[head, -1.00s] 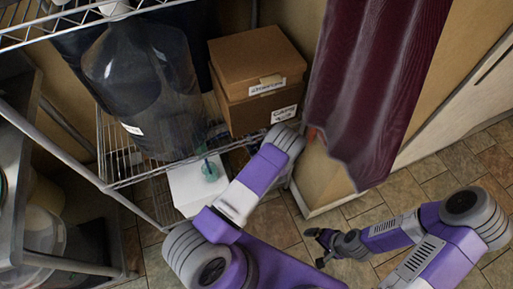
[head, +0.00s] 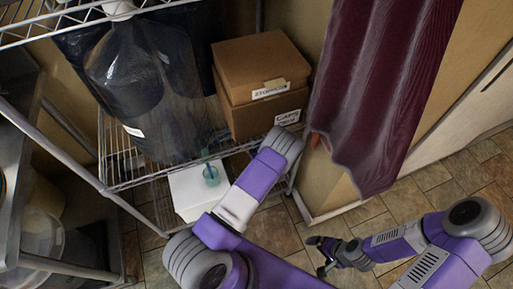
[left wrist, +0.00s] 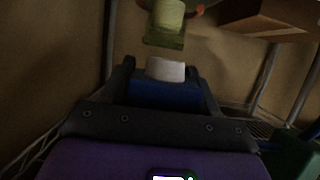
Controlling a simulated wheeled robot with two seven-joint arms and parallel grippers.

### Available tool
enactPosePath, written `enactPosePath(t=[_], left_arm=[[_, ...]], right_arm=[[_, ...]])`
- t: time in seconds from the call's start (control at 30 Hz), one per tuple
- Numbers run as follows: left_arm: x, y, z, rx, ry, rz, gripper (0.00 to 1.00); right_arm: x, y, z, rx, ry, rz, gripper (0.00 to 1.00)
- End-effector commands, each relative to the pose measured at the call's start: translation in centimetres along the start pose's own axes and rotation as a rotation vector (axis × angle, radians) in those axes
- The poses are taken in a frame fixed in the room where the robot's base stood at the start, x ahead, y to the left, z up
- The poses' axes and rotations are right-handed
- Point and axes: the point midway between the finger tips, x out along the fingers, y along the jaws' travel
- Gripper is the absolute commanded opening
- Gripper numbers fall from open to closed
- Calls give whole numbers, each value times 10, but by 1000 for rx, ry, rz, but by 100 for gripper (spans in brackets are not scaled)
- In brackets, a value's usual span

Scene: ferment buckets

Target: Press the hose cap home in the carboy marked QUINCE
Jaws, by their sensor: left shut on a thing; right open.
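A large dark-blue clear carboy (head: 150,85) stands on the wire shelf in the head view, with a white top (head: 118,8) at its neck. Its small white label is too small to read, so I cannot tell if it says QUINCE. My left gripper (left wrist: 163,80) shows in the left wrist view, shut on a white-and-blue piece (left wrist: 165,69), possibly the hose cap. Just beyond that piece is a translucent green and yellowish part (left wrist: 165,25). The left fingers do not show in the head view. My right gripper (head: 322,256) is open and empty above the floor.
Two stacked brown boxes (head: 258,75) stand right of the carboy. A white box (head: 190,193) with a teal item (head: 211,174) on it sits below the shelf. A maroon curtain (head: 375,90) hangs at the right. The tiled floor at lower right is clear.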

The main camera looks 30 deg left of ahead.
Motion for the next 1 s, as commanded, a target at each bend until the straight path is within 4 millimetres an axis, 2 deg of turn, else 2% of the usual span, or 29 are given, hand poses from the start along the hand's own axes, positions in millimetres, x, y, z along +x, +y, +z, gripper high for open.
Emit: enactPosePath(t=[1.0], left_arm=[[30,0,-9,0,0,-1,24]], right_arm=[[10,4,0,0,0,0,100]])
